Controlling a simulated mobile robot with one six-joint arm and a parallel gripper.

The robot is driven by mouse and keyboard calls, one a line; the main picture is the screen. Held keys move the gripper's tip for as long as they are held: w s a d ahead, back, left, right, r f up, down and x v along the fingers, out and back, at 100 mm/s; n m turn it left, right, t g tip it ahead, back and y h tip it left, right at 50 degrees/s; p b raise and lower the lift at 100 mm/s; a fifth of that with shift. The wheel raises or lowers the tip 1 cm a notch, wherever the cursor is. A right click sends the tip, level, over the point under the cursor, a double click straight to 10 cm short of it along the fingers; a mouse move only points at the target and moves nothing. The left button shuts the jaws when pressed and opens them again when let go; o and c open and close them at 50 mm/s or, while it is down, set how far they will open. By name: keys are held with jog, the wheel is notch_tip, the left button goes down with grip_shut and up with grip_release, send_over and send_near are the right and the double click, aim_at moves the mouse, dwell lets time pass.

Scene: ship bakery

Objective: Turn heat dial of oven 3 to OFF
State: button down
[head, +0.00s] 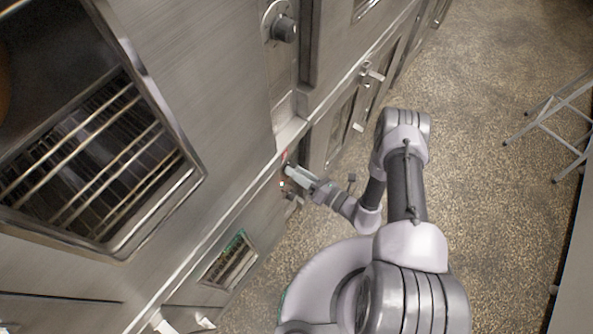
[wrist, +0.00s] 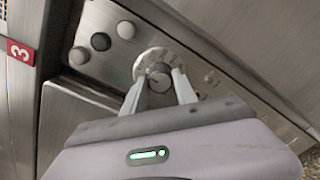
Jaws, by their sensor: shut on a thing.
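In the wrist view, a dark round heat dial (wrist: 159,76) stands on a round metal plate on the oven panel. A red label with a white 3 (wrist: 19,52) is at the left of that panel. My gripper (wrist: 159,83) has one finger on each side of the dial and is shut on it. The dial's pointer and its setting cannot be read. In the head view, my gripper (head: 292,172) reaches the lower oven front beside a small red mark, and it hides the dial there.
Several round buttons (wrist: 101,41) sit left of the dial. Another dial (head: 284,28) is higher on the oven front. An oven window (head: 190,185) is at the left, and door handles (head: 372,74) stick out further along. A metal rack (head: 560,108) stands at the right; the floor between is clear.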

dwell(0.4)
jog(key=c, duration=1)
grip_release()
jog(key=shift+o, duration=0.2)
jog(key=p+v, duration=0.3)
jog(key=v, duration=1.4)
jog(key=shift+s, duration=0.2)
jog(key=shift+d+f, duration=0.1)
jog(key=shift+d, duration=0.05)
